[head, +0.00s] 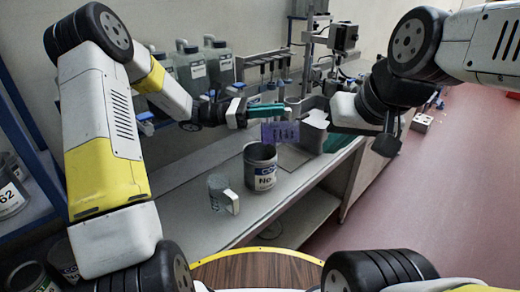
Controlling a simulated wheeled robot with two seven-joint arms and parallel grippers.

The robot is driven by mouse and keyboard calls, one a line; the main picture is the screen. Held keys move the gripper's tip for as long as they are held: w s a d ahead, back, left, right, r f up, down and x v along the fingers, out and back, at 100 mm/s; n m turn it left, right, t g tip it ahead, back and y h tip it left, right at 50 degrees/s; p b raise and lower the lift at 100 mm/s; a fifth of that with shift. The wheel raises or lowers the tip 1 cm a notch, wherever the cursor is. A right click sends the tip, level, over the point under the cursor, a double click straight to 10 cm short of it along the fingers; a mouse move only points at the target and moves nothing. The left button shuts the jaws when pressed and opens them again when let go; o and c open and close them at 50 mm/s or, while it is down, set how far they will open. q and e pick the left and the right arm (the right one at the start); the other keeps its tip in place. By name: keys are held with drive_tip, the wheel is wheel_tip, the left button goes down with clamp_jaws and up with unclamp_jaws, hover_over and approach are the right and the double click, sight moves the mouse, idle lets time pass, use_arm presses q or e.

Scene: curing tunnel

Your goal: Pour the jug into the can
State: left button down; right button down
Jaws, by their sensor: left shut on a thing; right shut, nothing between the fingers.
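A clear jug (217,190) with a pale handle stands upright on the bench, just left of and nearer than the can. My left gripper (279,111) has green fingers and is above and behind the can. It is shut on a small purple piece with dark markings (280,132), which hangs below the fingers above the can's right side. My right gripper (386,145) is shut and empty, to the right over the bench's edge. The jug's contents cannot be made out.
A metal container (312,130) stands behind the can to the right. Grey canisters (191,68) line the wall, and lab equipment (345,40) stands at the back. A blue rack (38,165) with tins is at the left. The bench front (190,225) around the jug is fairly clear.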

use_arm(q)
drive_tip(key=shift+a+r+h, duration=0.1)
drive_tip(key=shift+a+h, duration=0.5)
drive_tip(key=shift+a, duration=0.05)
drive_tip(key=a+h, duration=0.3)
drive_tip(key=a, duration=0.1)
drive_tip(key=a+h, duration=0.1)
drive_tip(key=h, duration=0.1)
drive_tip(key=shift+w+a+f+g+h, duration=0.25)
drive_tip(key=shift+a+f+g+h, duration=0.05)
drive_tip(key=shift+a+f+g, duration=0.1)
idle(0.9)
drive_tip(key=d+y, duration=0.2)
drive_tip(key=d+r+y, duration=0.1)
drive_tip(key=d, duration=0.1)
drive_tip(key=shift+s+y, duration=0.1)
drive_tip(key=shift+y, duration=0.3)
